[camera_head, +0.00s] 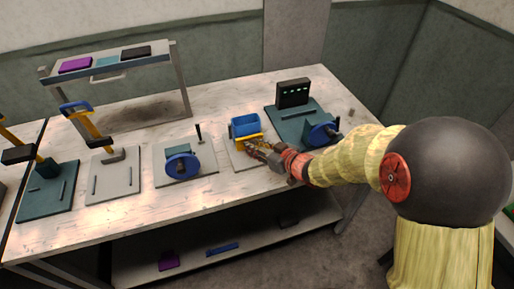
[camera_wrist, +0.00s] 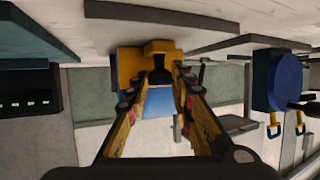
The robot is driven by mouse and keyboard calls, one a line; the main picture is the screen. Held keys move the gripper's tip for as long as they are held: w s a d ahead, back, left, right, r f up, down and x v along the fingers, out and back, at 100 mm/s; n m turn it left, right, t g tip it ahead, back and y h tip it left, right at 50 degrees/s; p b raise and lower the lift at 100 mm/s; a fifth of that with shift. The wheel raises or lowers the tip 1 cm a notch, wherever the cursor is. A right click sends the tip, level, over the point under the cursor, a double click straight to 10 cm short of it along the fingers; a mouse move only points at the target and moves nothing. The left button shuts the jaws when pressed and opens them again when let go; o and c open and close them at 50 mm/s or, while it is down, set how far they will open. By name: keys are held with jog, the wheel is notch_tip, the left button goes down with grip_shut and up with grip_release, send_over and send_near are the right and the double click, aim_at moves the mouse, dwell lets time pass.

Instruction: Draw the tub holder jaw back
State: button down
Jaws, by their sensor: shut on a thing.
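The blue tub (camera_head: 245,124) sits in its holder on a grey plate towards the right of the bench. The yellow tub holder jaw (camera_head: 243,142) lies along the tub's near side. My gripper (camera_head: 257,147) reaches in from the right and is shut on the jaw. In the wrist view, my gripper (camera_wrist: 160,75) has its fingers on either side of a yellow block of the jaw (camera_wrist: 158,48). Part of the blue tub (camera_wrist: 157,102) shows between the fingers. The exact finger contact is partly hidden.
A plate with a blue wheel (camera_head: 182,166) stands left of the tub holder. A dark box (camera_head: 292,93) and another blue wheel (camera_head: 321,134) stand on a teal plate to the right. A raised shelf (camera_head: 110,65) is at the back left. Bare bench lies in front.

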jog(key=shift+w+r, duration=0.15)
jog(key=c, duration=1.8)
grip_release()
jog(key=shift+w, duration=0.1)
jog(key=v, duration=1.2)
jog(key=shift+f, duration=0.2)
